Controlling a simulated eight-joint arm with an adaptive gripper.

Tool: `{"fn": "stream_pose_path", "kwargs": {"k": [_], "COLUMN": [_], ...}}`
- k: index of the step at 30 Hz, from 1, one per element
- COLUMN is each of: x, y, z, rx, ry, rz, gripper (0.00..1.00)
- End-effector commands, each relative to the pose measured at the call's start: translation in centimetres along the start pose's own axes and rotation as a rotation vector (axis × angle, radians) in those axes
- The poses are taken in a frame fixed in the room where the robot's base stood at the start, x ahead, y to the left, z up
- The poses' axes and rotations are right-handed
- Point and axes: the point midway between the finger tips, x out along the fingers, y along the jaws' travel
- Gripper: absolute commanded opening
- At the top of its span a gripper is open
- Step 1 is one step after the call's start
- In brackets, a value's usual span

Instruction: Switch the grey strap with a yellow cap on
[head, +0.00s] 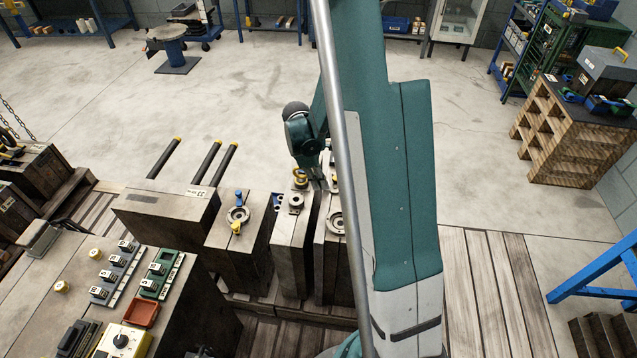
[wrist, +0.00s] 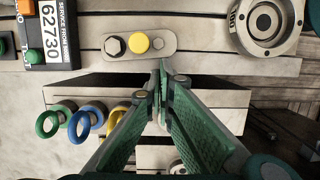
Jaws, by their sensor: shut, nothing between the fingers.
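The grey strap (wrist: 122,44) lies flat on a pale mould face in the wrist view. It is a short rounded plate with a hex bolt at its left end. The round yellow cap (wrist: 139,43) sits near its middle. My gripper (wrist: 160,85) is shut and empty. Its fingertips appear just below the strap's right part in the picture; whether they touch it I cannot tell. In the head view my gripper (head: 320,181) is over the moulds, partly behind my arm. I cannot make out the strap there.
Blue, green and yellow eye rings (wrist: 90,118) stand left of my fingers. A round metal ring (wrist: 266,24) is at upper right, and a tag numbered 62730 (wrist: 49,35) at upper left. A bench with switches (head: 125,270) stands at lower left. The floor behind is mostly clear.

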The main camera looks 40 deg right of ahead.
Motion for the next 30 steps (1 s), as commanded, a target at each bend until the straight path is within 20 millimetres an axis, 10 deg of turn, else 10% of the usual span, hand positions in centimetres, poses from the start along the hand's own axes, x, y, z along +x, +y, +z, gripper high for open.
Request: {"fn": "stream_pose_path", "kwargs": {"k": [30], "x": [-2.9], "y": [-0.6], "z": [-3.7], "rx": [0.0], "ry": [0.0], "rz": [0.0], "gripper": [0.0]}}
